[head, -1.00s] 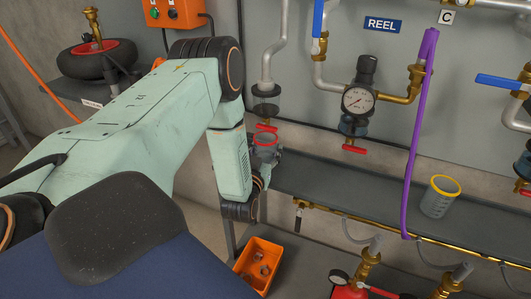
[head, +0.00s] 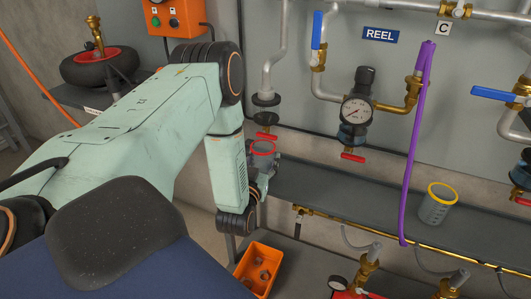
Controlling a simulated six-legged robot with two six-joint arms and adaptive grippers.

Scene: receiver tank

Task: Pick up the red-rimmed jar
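The red-rimmed jar (head: 262,149) is a small clear cup with a red rim. It is upright at the left end of the grey shelf (head: 335,190), below a pipe outlet with a red lever. My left gripper (head: 264,163) is at the jar, just beyond my pale green wrist. Its fingers are small, dark and partly hidden by the wrist and jar, so I cannot tell whether they are closed on it. My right gripper is not in view.
A yellow-rimmed jar (head: 434,204) stands further right on the shelf. A purple hose (head: 414,150) hangs in front of the shelf. An orange bin (head: 258,270) sits below. A gauge (head: 356,111) and valves line the wall. The shelf between the jars is mostly clear.

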